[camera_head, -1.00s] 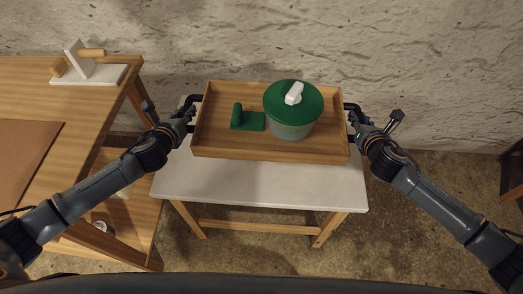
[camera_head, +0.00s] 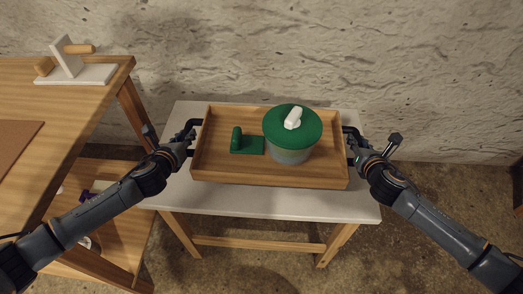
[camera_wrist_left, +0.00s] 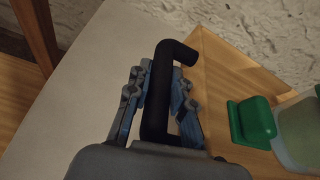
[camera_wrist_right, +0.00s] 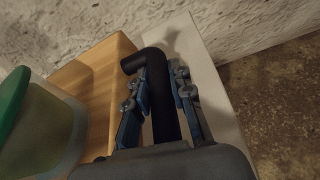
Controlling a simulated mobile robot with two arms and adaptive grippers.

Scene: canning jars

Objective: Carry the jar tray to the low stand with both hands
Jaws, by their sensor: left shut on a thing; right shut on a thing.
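The wooden jar tray (camera_head: 225,178) is level over the white-topped low stand (camera_head: 300,208); I cannot tell whether it touches the top. In it are a jar (camera_head: 289,153) with a green lid (camera_head: 285,118) and white knob, and a small green piece (camera_head: 250,146) to its left. My left gripper (camera_head: 187,138) is shut on the tray's black left handle, which also shows in the left wrist view (camera_wrist_left: 158,95). My right gripper (camera_head: 357,148) is shut on the black right handle, seen in the right wrist view (camera_wrist_right: 160,95).
A wooden workbench (camera_head: 100,88) stands at the left with a white-based holder (camera_head: 75,74) on it and a lower shelf (camera_head: 120,232). A rough pale wall (camera_head: 400,70) is behind the stand. Bare floor (camera_head: 420,200) lies to the right.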

